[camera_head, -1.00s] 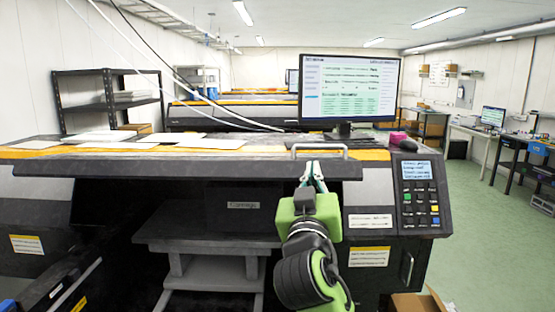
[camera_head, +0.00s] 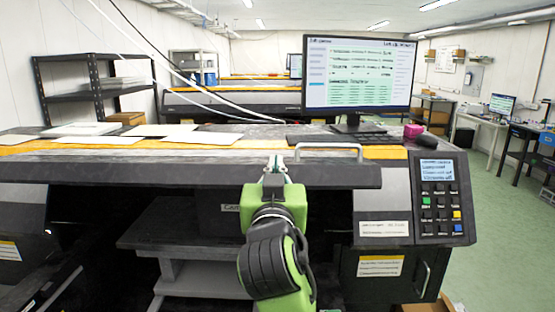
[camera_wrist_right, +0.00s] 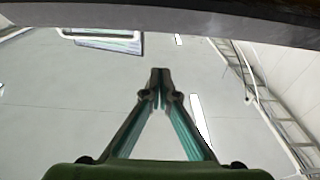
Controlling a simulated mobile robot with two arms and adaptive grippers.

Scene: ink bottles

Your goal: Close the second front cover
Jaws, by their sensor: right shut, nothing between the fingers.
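The front cover (camera_head: 180,172) is a long dark panel across the front of the near printer, standing out over the dark opening below it. A silver bar handle (camera_head: 328,147) shows on top near its right end. My right gripper (camera_head: 275,164) points upward at the cover's front edge, just left of the handle. Its fingers are together and empty; whether they touch the cover I cannot tell. In the right wrist view the shut fingertips (camera_wrist_right: 160,72) point towards the ceiling, and a dark edge crosses the top. My left gripper is not in view.
A monitor (camera_head: 359,75) and a pink object (camera_head: 413,132) stand on the printer top, with pale sheets (camera_head: 165,130) to the left. A keypad panel (camera_head: 440,198) is at right. A grey step (camera_head: 190,238) sits below the cover. Green floor is free at right.

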